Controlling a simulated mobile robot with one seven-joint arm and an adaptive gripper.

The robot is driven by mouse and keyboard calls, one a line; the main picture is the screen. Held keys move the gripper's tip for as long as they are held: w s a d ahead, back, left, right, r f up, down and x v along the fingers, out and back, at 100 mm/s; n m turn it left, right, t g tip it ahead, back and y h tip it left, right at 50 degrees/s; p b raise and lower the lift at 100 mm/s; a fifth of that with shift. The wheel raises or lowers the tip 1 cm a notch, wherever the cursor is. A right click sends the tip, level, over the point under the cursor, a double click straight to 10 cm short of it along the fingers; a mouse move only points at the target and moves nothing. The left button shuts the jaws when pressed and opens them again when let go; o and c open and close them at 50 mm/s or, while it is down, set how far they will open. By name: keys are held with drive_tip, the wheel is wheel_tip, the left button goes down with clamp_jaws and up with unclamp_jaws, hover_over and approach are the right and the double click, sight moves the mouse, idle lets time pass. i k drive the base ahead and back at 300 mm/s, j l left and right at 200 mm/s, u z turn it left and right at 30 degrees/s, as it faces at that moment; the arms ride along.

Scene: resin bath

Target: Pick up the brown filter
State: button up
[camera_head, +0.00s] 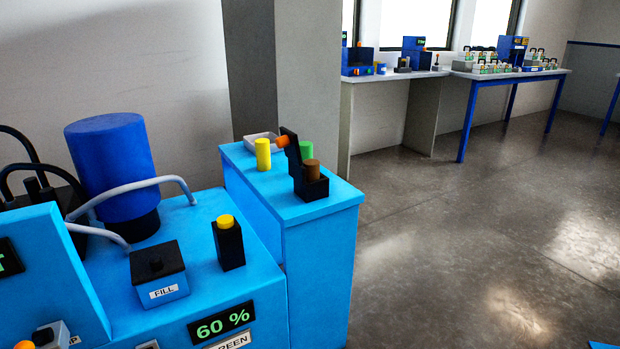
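The brown filter (312,170) is a short upright cylinder. An orange piece (283,141) sticks out of the upper part of the black holder. My gripper is not in view.
A white tray (262,138) lies behind the yellow cylinder. Nearer are a blue machine with a FILL box (160,275), a black post with yellow top (229,243) and a large blue tank (112,165) with grey hoses. Open floor (460,240) lies right; tables (510,76) stand at the back.

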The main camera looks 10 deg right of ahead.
sight(312, 165)
drive_tip(key=i+l, duration=0.2)
drive_tip(key=l, duration=0.2)
drive_tip(key=i+l, duration=0.15)
drive_tip(key=l, duration=0.2)
drive_tip(key=i+l+u, duration=0.1)
drive_tip(key=l, duration=0.3)
drive_tip(key=i+l, duration=0.25)
drive_tip(key=l, duration=0.15)
drive_tip(key=i+l, duration=0.2)
drive_tip(key=l, duration=0.2)
drive_tip(key=i+l, duration=0.15)
drive_tip(key=l, duration=0.25)
drive_tip(key=i+l+u, duration=0.1)
drive_tip(key=l, duration=0.3)
drive_tip(key=i+l, duration=0.25)
drive_tip(key=l, duration=0.15)
